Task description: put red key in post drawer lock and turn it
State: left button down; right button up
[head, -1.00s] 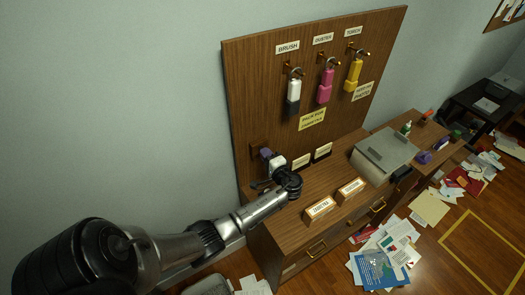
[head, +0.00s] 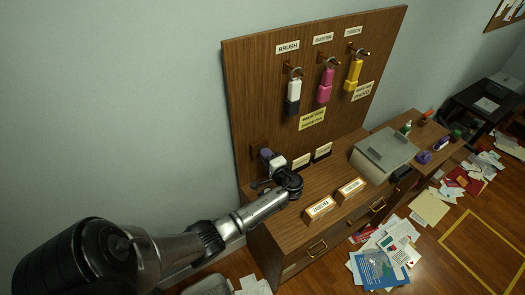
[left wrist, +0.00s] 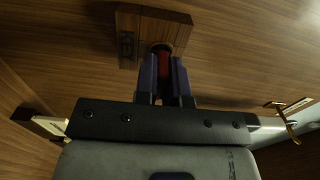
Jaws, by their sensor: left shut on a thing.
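My left gripper (head: 265,155) is at the lower left of the upright wooden board. In the left wrist view its two bluish fingers (left wrist: 163,75) are shut on the red key (left wrist: 163,62). The key points at a round dark opening in a small wooden lock block (left wrist: 128,25), which also shows at the foot of the board in the head view (head: 258,147). The key's front end is at the opening; I cannot tell how deep it sits. In the head view the key is hidden by the gripper. My right gripper is in neither view.
Name signs (head: 319,208) and a grey machine (head: 385,150) stand on the wooden cabinet, whose drawers have brass handles (head: 317,249). Papers (head: 380,270) litter the floor at right.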

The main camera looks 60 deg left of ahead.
pick_arm(q)
jog(key=shift+d, duration=0.2)
jog(key=shift+d+p, duration=0.35)
jog(key=shift+d, duration=1.5)
